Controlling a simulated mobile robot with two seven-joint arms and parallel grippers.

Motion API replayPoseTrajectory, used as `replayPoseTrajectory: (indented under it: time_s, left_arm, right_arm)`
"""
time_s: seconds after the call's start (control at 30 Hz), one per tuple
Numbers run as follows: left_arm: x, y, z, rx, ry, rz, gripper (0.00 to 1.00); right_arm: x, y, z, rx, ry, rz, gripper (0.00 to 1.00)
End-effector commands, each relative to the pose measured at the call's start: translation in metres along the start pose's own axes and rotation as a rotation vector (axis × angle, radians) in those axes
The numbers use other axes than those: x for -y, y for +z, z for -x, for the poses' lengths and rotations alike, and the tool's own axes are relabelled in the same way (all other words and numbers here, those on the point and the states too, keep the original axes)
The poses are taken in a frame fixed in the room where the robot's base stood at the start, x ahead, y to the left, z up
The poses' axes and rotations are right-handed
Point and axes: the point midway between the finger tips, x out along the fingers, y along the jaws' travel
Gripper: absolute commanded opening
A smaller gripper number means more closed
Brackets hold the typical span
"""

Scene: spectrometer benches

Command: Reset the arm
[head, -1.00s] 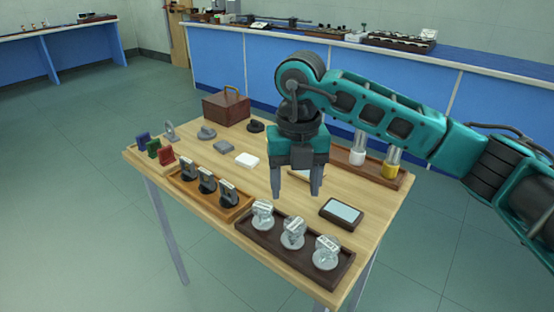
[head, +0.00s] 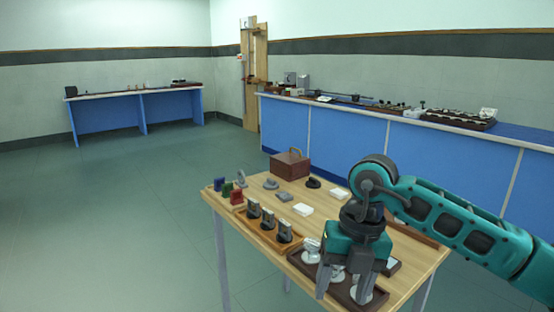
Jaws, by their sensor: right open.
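My right gripper (head: 343,292) is open, its fingers pointing down. It shows in front of the dark tray (head: 297,262) at the near end of the wooden table (head: 262,194). Several pale round pieces (head: 311,250) stand in that tray, partly hidden by the gripper. I see nothing held between the fingers. My right arm (head: 455,222) comes in from the right, bent at the wrist. My left gripper is not in view.
An orange tray (head: 268,234) of dark upright pieces, small coloured blocks (head: 227,188) and a brown box (head: 289,164) are on the table. Blue benches (head: 345,139) line the back wall. Open floor (head: 110,225) lies to the left.

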Motion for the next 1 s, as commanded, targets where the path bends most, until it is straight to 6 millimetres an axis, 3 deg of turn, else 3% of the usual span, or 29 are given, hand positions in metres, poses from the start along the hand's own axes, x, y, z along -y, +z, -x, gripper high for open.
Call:
replayPoseTrajectory:
  time_s: [0.1,0.27,0.4,0.53,0.67,0.77,0.87,1.0]
  left_arm:
    - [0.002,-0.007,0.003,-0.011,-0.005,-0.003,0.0]
    - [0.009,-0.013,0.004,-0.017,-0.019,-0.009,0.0]
    - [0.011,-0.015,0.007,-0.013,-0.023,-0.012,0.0]
    - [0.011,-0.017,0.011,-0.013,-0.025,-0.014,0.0]
    - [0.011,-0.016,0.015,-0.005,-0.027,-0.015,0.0]
    - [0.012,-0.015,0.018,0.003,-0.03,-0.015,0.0]
    - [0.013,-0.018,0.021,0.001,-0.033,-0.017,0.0]
    - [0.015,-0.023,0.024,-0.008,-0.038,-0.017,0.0]
  right_arm:
    - [-0.041,-0.028,-0.021,-0.111,0.219,0.081,0.62]
    - [-0.099,-0.069,-0.028,-0.251,0.59,0.142,0.62]
    - [-0.145,-0.099,-0.008,-0.352,1.002,0.102,0.62]
    - [-0.165,-0.102,0.022,-0.392,1.382,-0.055,0.62]
    - [-0.157,-0.082,0.044,-0.373,1.7,-0.325,0.62]
    - [-0.132,-0.059,0.044,-0.323,1.88,-0.602,0.62]
    - [-0.095,-0.036,0.026,-0.249,1.986,-0.928,0.62]
    - [-0.03,-0.025,-0.028,-0.129,1.986,-1.432,0.62]
